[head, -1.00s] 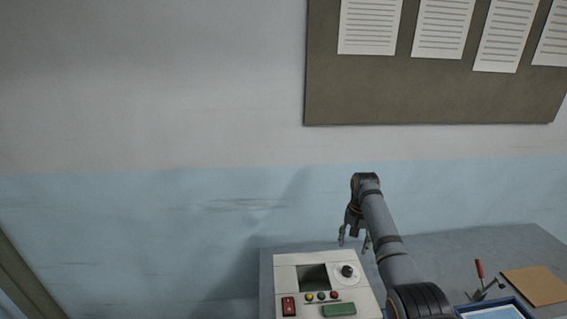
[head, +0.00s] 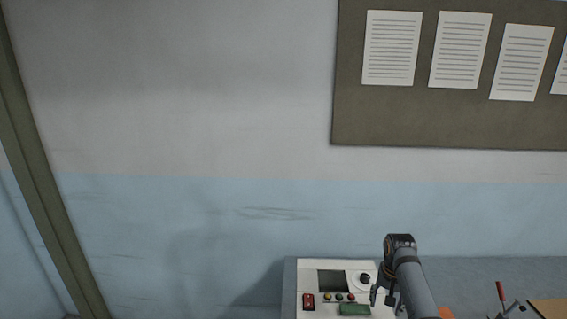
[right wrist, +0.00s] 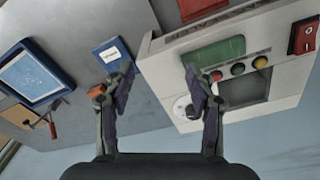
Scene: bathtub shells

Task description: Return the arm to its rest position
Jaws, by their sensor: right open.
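My right arm comes up from the lower right in the head view. Its gripper (head: 383,298) points down by the right side of a white control box (head: 309,273), overlapping it in the picture. In the right wrist view the two fingers (right wrist: 160,84) are spread apart with nothing between them. The control box (right wrist: 158,82) lies beyond them, mostly on the right of that picture. My left arm and gripper are not in view.
A grey bench (head: 468,272) holds a red-handled tool (head: 501,292). The wrist view shows a blue-framed tablet (right wrist: 36,72) and a blue card (right wrist: 112,52). The wall behind is bare below the noticeboard (head: 440,128).

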